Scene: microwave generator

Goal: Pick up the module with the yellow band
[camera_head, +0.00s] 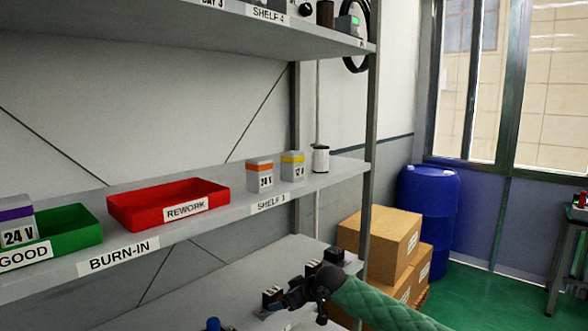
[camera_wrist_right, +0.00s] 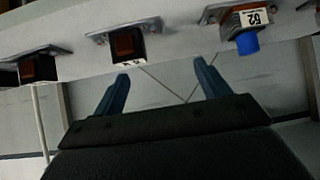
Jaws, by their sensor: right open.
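The module with the yellow band (camera_head: 292,167) stands upright on the shelf labelled SHELF 3, near its right end. It is a small pale box with a printed label. A similar module with an orange band (camera_head: 259,176) stands just to its left. My right gripper (camera_head: 283,300) is lower, at the level of the shelf below, apart from both modules. In the right wrist view its two blue fingers (camera_wrist_right: 160,75) are spread with nothing between them. The yellow-band module is not visible in that view. My left gripper is not in view.
A red REWORK tray (camera_head: 168,203) and a green GOOD tray (camera_head: 70,230) sit further left, with a purple-band module (camera_head: 17,228). A white cylinder (camera_head: 320,158) stands right of the yellow-band module. The lower shelf holds dark devices (camera_wrist_right: 126,43). Cardboard boxes (camera_head: 380,240) stand beyond.

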